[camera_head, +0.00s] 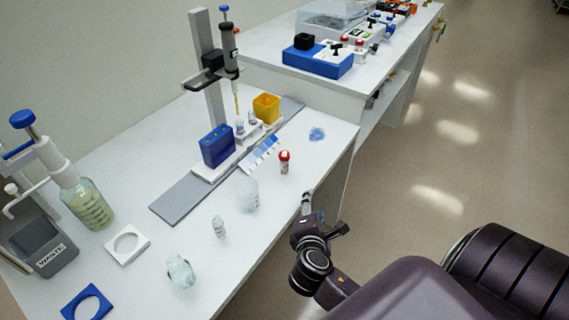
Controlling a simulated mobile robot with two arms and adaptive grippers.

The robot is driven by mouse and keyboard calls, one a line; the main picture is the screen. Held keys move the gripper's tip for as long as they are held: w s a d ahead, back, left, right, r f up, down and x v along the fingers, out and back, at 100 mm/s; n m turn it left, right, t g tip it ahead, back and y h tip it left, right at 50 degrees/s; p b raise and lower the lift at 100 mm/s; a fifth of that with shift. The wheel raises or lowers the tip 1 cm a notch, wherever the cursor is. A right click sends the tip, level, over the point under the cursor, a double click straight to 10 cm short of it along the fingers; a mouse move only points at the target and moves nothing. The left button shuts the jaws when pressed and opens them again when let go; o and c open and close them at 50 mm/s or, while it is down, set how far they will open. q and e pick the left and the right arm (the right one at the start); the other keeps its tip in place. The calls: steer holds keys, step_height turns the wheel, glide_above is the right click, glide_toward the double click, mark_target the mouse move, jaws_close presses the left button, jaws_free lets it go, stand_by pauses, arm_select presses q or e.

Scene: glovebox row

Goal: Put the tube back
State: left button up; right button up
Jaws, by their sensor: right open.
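A small tube with a red cap (284,162) stands upright on the white bench, right of the middle. A small clear vial (219,227) with a pale label stands nearer the front edge. A blue block with holes in its top (217,147) sits on the stand's white base. My right gripper (307,201) is at the bench's front edge, below and right of the red-capped tube and apart from it. It is small and partly hidden by its own wrist, and it holds nothing visible. My left gripper is out of view.
A pipette stand (208,95) with a pipette and a yellow box (266,108) stand behind. Clear glassware (180,272), a green-liquid bottle (87,204), a waste unit (45,245), a white holder (127,244) and a blue holder (87,302) occupy the left.

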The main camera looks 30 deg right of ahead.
mark_target(285, 161)
steer(key=w+r+n+t, duration=0.1)
steer(key=n, duration=0.1)
steer(key=w+n+t, duration=0.1)
steer(key=w+n, duration=0.1)
steer(key=w+r+n+t, duration=0.1)
steer(key=w+n, duration=0.1)
steer(key=shift+r+h, duration=0.3)
steer(key=w+n+t, duration=0.1)
steer(key=n, duration=0.1)
steer(key=w+a+r+n+t, duration=0.1)
steer(key=w+n, duration=0.1)
steer(key=n, duration=0.1)
steer(key=w+a+n+t+y, duration=0.1)
steer(key=n, duration=0.2)
steer(key=shift+w+r, duration=0.15)
steer(key=shift+r, duration=0.15)
steer(key=shift+w+a+n+t+y, duration=0.2)
steer(key=shift+w+n+t+y, duration=0.1)
steer(key=shift+n, duration=0.2)
steer(key=shift+w+r+n, duration=0.1)
steer(key=shift+w+n, duration=0.15)
steer(key=shift+n, duration=0.05)
steer(key=x, duration=0.3)
steer(key=p+x, duration=0.1)
steer(key=x, duration=0.2)
steer(key=shift+d+r, duration=0.15)
steer(key=shift+d, duration=0.3)
steer(key=shift+w+d, duration=0.2)
steer(key=shift+w, duration=0.3)
steer(key=c, duration=1.2)
